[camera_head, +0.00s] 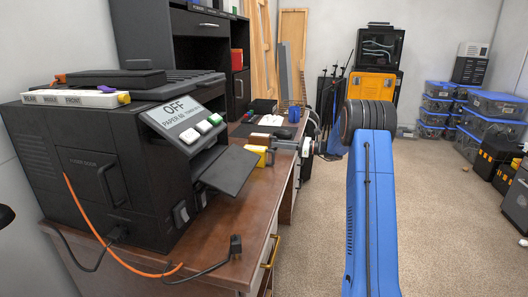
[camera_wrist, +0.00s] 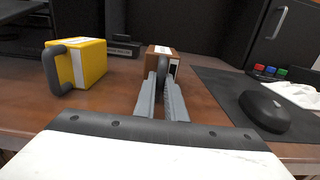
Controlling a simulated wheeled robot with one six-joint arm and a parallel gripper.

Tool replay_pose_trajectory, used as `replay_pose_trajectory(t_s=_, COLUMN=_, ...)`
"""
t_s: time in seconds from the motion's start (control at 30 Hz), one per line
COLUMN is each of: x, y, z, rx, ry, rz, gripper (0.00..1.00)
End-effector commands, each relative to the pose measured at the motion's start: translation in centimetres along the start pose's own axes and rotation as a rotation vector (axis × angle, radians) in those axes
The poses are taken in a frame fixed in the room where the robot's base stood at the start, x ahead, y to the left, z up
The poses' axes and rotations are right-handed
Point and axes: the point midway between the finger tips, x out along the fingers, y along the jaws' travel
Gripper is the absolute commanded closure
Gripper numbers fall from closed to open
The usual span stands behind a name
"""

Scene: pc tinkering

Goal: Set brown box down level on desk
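The brown box (camera_wrist: 160,50), with a pale label and a dark handle on its near side, is straight ahead in the wrist view. My gripper (camera_wrist: 161,80) reaches toward it, its two grey fingers close together with their tips at the handle. The fingers appear shut on that handle. The box looks upright, at or just above the desk (camera_wrist: 110,101); I cannot tell whether its underside touches. In the head view my gripper (camera_head: 272,154) is over the right edge of the desk (camera_head: 215,237), and I cannot clearly make out the brown box.
A yellow box (camera_wrist: 78,64) with a dark handle stands left of my gripper. A black mouse (camera_wrist: 265,110) lies on a dark mat (camera_wrist: 225,88) to the right. A large black printer (camera_head: 110,165) fills the near desk. Blue-lidded bins (camera_head: 497,104) stand along the far right wall.

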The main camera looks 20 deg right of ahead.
Motion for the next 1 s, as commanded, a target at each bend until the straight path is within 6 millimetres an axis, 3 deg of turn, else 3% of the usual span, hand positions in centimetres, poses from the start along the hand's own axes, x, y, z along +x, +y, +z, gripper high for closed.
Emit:
replay_pose_trajectory(t_s=0.03, x=0.0, y=0.0, z=0.0, rx=0.0, ry=0.0, rz=0.0, gripper=0.8)
replay_pose_trajectory(t_s=0.1, x=0.0, y=0.0, z=0.0, rx=0.0, ry=0.0, rz=0.0, gripper=0.68)
replay_pose_trajectory(t_s=0.47, x=-0.2, y=0.0, z=-0.1, rx=0.001, ry=0.001, rz=0.0, gripper=0.68)
replay_pose_trajectory(t_s=1.0, x=-4.3, y=0.0, z=-0.1, rx=0.001, ry=0.001, rz=-0.001, gripper=0.68)
